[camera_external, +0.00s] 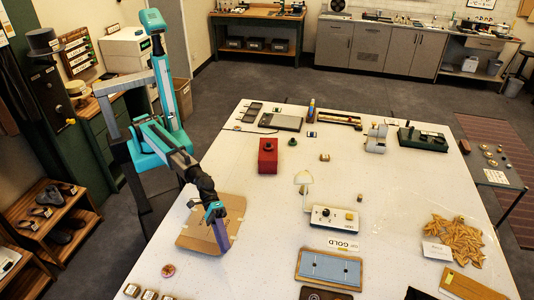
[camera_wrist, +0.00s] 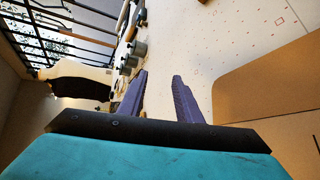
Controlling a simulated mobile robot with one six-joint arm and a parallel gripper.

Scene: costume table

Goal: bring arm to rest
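My gripper (camera_external: 221,240) hangs from my teal and grey arm over the left part of the white table (camera_external: 380,185). In the external view its purple fingers are over or beside a brown cardboard piece (camera_external: 195,233). In the wrist view my gripper (camera_wrist: 162,90) shows two purple fingers with a clear gap between them and nothing held. The cardboard (camera_wrist: 265,90) is to the right of the fingers there. Whether the fingertips touch anything cannot be told.
A red box (camera_external: 267,156), a white lamp-like device (camera_external: 332,217), a blue tray (camera_external: 330,268) and a pile of golden leaves (camera_external: 455,240) are on the table. Small items (camera_external: 150,294) lie at the front left. A shoe rack (camera_external: 45,222) stands left of the table.

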